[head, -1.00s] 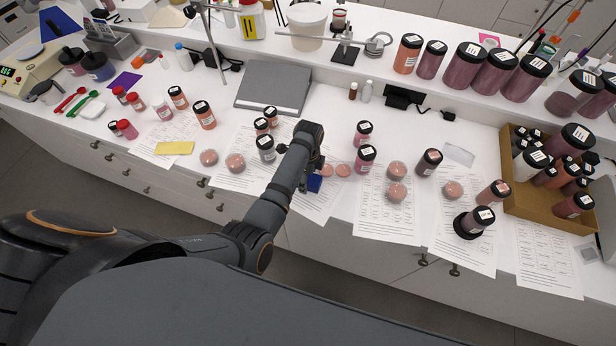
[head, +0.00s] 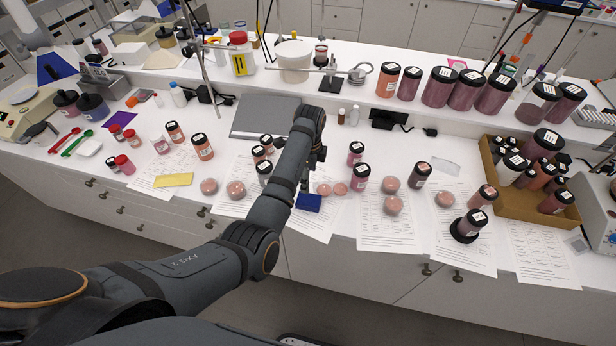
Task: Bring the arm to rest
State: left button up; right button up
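My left arm reaches in from the lower left over the bench. Its gripper (head: 306,184) points down just behind a small blue block (head: 308,203) at the front of the bench. The block lies on a printed sheet. The fingers are small and dark, so I cannot tell whether they are open or shut, or whether they touch the block. Two flat pink discs (head: 332,189) lie just right of the gripper. My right gripper is not in view.
Jars (head: 264,172) stand close left of the forearm, partly hidden by it. More jars (head: 361,177) stand to the right. A grey folder (head: 262,113) lies behind. A brown crate (head: 515,207) of jars is at the right. Open floor lies before the bench.

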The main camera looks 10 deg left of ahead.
pick_arm(q)
jog(key=s+a+f+n+t, duration=0.1)
jog(key=s+a+f+n, duration=0.25)
jog(key=s, duration=0.25)
jog(key=s+a+f+n+t, duration=0.1)
jog(key=s+a+f+n, duration=0.1)
jog(key=s+a+n, duration=0.25)
jog(key=s+a+r+n+t, duration=0.1)
jog(key=s+r+n, duration=0.2)
jog(key=s+n, duration=0.35)
jog(key=s+a+r+n+t, duration=0.1)
jog(key=s+a+r+n, duration=0.15)
jog(key=s, duration=0.75)
notch_tip(320, 180, down, 34)
jog(key=s+a+g+b, duration=0.1)
jog(key=s+a+b, duration=0.1)
jog(key=b, duration=0.6)
jog(key=s+a+f+g+b, duration=0.1)
jog(key=s+f+b, duration=0.4)
jog(key=s+f, duration=1.3)
notch_tip(320, 180, down, 3)
jog(key=shift+s+f+n+g+y, duration=0.1)
jog(key=shift+s+n+g+y, duration=0.15)
jog(key=shift+n+g+y, duration=0.05)
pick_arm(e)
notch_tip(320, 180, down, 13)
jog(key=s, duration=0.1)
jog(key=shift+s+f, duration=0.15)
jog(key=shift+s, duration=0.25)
